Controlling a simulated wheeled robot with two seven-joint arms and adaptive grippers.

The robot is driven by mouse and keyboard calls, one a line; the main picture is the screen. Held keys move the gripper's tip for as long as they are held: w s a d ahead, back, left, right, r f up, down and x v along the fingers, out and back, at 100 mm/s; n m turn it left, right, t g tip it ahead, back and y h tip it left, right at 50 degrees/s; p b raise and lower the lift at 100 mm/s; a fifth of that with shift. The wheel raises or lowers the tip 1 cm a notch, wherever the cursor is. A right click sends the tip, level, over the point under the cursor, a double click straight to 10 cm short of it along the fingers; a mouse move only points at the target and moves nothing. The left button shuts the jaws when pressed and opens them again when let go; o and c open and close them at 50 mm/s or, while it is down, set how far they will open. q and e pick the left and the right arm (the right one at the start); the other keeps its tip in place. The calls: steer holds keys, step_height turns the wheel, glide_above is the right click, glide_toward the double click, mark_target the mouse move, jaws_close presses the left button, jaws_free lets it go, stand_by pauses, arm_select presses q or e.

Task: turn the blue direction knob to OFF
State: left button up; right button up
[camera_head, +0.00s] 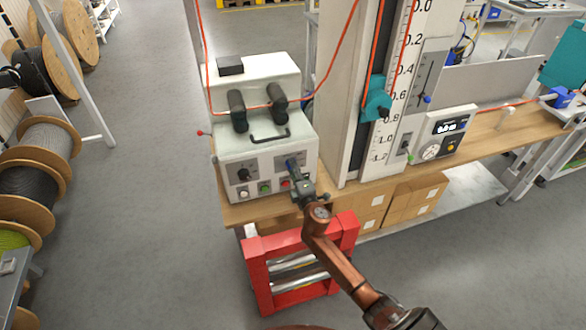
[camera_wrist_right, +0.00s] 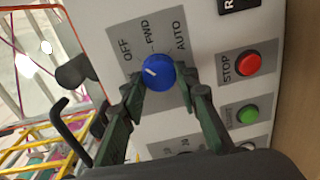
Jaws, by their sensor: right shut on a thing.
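The blue direction knob (camera_wrist_right: 159,72) sits on a grey plate (camera_wrist_right: 122,30) lettered OFF, FWD and AUTO in the right wrist view. Its white mark points up and left in that view, roughly toward the OFF lettering. My right gripper (camera_wrist_right: 159,80) is shut on the knob, with one finger at each side. My left gripper is in neither view.
A red STOP button (camera_wrist_right: 247,63) and a green button (camera_wrist_right: 247,115) are beside the knob plate. A black handle (camera_head: 270,136) is above the panel. A red frame (camera_head: 256,268) stands below the bench. Cable reels (camera_head: 40,150) stand at the left.

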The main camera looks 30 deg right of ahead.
steer(key=shift+n, duration=0.6)
steer(key=shift+f, duration=0.1)
steer(key=o, duration=1.1)
steer(key=v, duration=1.2)
